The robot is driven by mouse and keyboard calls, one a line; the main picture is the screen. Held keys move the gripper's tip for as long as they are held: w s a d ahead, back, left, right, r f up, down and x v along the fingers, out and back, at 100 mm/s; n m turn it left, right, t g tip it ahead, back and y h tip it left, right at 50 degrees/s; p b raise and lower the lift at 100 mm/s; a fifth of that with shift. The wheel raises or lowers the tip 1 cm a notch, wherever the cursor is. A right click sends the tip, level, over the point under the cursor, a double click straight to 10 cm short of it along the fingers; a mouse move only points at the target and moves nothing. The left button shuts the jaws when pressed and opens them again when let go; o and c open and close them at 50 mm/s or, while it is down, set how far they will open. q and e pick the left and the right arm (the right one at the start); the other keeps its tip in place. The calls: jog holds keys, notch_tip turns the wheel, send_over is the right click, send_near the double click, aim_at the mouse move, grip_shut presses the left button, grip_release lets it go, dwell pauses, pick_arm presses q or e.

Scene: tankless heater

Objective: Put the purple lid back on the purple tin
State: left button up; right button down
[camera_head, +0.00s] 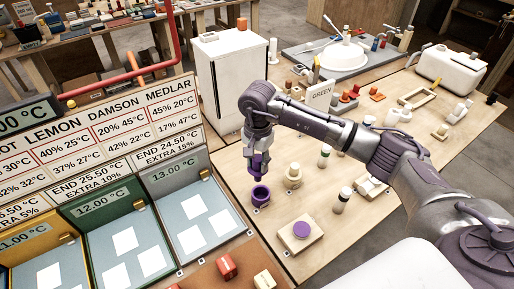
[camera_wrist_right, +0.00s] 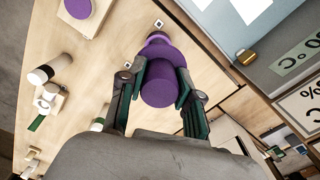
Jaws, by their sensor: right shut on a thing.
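A purple tin (camera_head: 260,197) stands on the wooden bench, near the tilted coloured panels. Its top looks open and dark in the head view. My right gripper (camera_head: 259,160) is above the tin, pointing down, and is shut on a small purple cylinder. This cylinder (camera_wrist_right: 160,88) shows between the fingers in the wrist view, in front of the wider tin (camera_wrist_right: 158,48); I cannot tell if they touch. A flat purple disc, which looks like a lid (camera_head: 301,230), lies on a pale square block (camera_head: 300,243), partly in the wrist view (camera_wrist_right: 78,8). My left gripper is not in view.
The tilted panels (camera_head: 192,215) border the bench at left. A white box (camera_head: 231,80) stands behind. Bare wood lies between the tin and the block.

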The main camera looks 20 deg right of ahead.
jog(key=shift+w+d+f+m+p, duration=0.25)
jog(key=shift+w+d+m, duration=0.1)
jog(key=shift+d+m, duration=0.2)
jog(key=shift+w+d+f+m+p, duration=0.1)
jog(key=shift+w+d+f+m, duration=0.1)
jog(key=shift+w+d+m, duration=0.25)
jog(key=shift+f, duration=0.2)
jog(key=shift+b, duration=0.5)
pick_arm(q)
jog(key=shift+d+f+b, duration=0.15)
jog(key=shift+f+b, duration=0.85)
jog(key=shift+b, duration=0.15)
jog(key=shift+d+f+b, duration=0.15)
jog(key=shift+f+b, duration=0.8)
jog(key=shift+b, duration=0.15)
pick_arm(e)
jog(key=shift+f, duration=2.5)
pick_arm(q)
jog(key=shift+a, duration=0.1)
